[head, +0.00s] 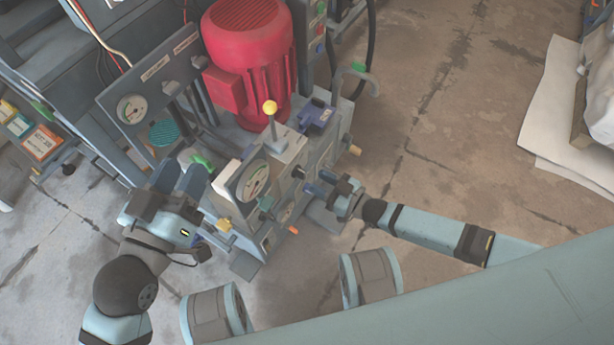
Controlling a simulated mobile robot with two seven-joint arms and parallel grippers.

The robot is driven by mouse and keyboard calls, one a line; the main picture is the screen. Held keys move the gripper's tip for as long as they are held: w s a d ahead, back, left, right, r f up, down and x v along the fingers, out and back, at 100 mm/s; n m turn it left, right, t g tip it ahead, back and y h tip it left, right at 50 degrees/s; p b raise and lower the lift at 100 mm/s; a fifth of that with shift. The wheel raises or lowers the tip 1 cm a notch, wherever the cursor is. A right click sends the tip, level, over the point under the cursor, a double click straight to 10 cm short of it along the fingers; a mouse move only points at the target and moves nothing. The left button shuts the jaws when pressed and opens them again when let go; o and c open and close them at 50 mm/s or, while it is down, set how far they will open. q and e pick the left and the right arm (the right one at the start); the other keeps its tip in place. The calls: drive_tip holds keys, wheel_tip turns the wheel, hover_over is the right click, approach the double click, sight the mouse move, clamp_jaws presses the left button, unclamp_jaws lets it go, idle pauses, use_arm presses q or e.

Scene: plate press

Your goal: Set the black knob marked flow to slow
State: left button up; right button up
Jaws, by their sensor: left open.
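The press unit (238,193) stands in the middle of the head view, with a front panel of small controls. A small dark knob (298,172) on this panel may be the flow knob; its marking and setting are too small to read. My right gripper (314,182) comes in from the right, its fingertips close to that knob; I cannot tell whether they touch it or how far they are apart. My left gripper (182,176) is open, with its two fingers apart, left of the round gauge and away from the dark knob.
A round gauge (253,181) and a yellow-topped lever (271,108) are on the unit. A red motor (248,60) stands behind. A second gauge panel (150,85) is at upper left. A green-tipped handle (359,67) sticks out at right.

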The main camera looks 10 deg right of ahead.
sight(300, 173)
use_arm(q)
drive_tip(key=shift+f+g+b, duration=0.45)
drive_tip(key=shift+f+g, duration=0.05)
drive_tip(key=shift+f, duration=0.55)
use_arm(e)
drive_tip(key=shift+x, duration=2.25)
drive_tip(key=shift+c, duration=0.2)
clamp_jaws()
